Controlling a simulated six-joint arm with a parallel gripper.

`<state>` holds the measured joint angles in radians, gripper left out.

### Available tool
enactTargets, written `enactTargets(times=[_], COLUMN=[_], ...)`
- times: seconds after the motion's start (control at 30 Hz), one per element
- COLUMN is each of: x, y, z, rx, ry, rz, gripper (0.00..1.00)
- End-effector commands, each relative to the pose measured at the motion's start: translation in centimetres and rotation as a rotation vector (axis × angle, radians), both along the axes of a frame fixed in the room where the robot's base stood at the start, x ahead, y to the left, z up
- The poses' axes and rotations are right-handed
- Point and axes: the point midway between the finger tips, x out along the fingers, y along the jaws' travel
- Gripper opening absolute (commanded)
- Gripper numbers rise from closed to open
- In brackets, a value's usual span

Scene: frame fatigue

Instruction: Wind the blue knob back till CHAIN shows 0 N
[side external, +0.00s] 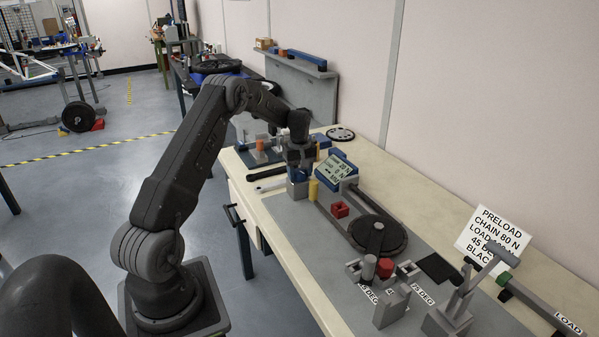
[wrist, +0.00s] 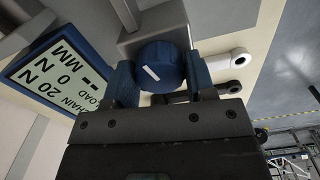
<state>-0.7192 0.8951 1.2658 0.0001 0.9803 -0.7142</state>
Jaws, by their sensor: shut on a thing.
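The blue knob (wrist: 160,66), with a white mark line on its face, sits on a grey block (wrist: 155,25). My gripper (wrist: 159,82) is shut on the knob, one finger on each side. In the side view my gripper (side external: 299,165) is over the grey block (side external: 297,189), and the knob is mostly hidden behind the fingers. The display also shows in the side view (side external: 337,168), too small to read fully.
A yellow cylinder (side external: 313,190) stands close to the grey block. A red block (side external: 340,209) and a dark wheel with a crank (side external: 378,234) lie further right on the grey mat (side external: 290,215). Wrenches (side external: 268,173) lie left of the block. A preload card (side external: 492,240) leans at the right.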

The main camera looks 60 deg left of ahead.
Motion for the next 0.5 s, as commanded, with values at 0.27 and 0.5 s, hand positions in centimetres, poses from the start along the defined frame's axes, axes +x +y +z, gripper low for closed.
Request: enactTargets(times=[0.27, 0.5], x=[-0.02, -0.02], y=[-0.06, -0.06], z=[-0.07, -0.07], rx=[-0.002, -0.002], ry=[0.001, 0.001], rz=[0.132, 0.178], gripper=[0.27, 0.27])
